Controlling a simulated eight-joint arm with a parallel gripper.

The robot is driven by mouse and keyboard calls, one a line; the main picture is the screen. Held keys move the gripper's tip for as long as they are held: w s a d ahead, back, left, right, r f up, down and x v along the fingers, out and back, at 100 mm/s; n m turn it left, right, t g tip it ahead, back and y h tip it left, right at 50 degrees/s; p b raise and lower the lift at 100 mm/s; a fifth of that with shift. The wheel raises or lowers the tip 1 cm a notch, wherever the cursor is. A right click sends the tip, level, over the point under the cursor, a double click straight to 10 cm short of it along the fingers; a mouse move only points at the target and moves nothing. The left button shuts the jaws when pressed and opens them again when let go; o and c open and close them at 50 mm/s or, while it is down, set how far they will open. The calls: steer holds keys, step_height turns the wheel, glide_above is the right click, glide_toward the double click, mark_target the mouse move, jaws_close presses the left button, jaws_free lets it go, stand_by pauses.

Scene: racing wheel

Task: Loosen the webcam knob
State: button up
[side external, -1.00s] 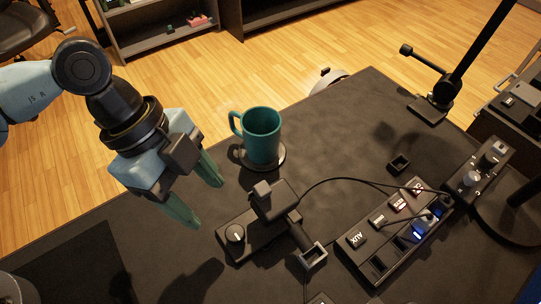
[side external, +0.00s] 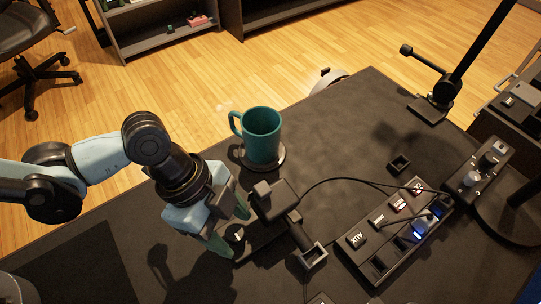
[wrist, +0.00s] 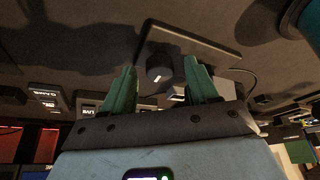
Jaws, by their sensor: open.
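The webcam knob (side external: 237,235) is a small dark round dial with a pale mark, on the flat dark base of the webcam stand (side external: 262,240). In the wrist view the knob (wrist: 159,68) lies between my two green fingertips, with a gap on each side. My gripper (side external: 233,230) is open, its fingers around or just above the knob. I cannot tell their exact height. The dark webcam block (side external: 272,199) stands right beside the far finger. Part of the base is hidden by the fingers.
A teal mug (side external: 262,135) stands on a coaster (side external: 241,158) behind the webcam. A labelled switch panel (side external: 357,239) lies to the right, with a cable running to the webcam. A small dark square holder (side external: 313,255) is close to the stand. The mat at front left is clear.

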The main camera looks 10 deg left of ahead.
steer(key=c, duration=1)
steer(key=shift+c, duration=0.2)
steer(key=shift+n, duration=0.4)
steer(key=n, duration=0.1)
steer(key=n+t, duration=0.1)
steer(key=n, duration=0.1)
steer(key=n+t, duration=0.1)
steer(key=n, duration=0.1)
steer(key=shift+s, duration=0.3)
steer(key=n+t, duration=0.1)
steer(key=n, duration=0.2)
steer(key=n+t+y, duration=0.1)
steer(key=n, duration=0.3)
steer(key=shift+s+d+t+y, duration=0.15)
steer(key=shift+d+t+y, duration=0.05)
steer(key=shift+t+y, duration=0.1)
steer(key=shift+n, duration=0.3)
